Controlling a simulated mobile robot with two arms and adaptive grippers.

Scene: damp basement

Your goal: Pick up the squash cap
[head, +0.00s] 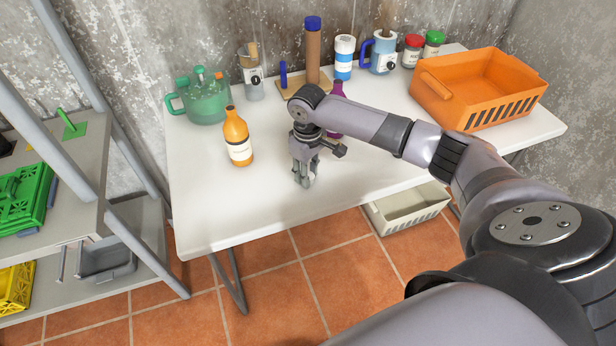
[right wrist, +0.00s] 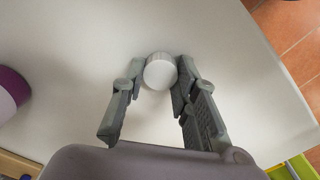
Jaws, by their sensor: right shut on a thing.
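The squash cap, a small round white cap (right wrist: 160,71), sits between the fingertips of my right gripper (right wrist: 157,82) in the right wrist view. The fingers press on it from both sides. In the head view my right gripper (head: 304,178) points down at the white table (head: 225,200), near its front middle. The cap is hidden there by the fingers. I cannot tell whether the cap still touches the table top. My left gripper is not in view.
An orange bottle (head: 237,138) stands left of the gripper. A purple bottle (head: 337,92) is behind the wrist. The table's front left is clear.

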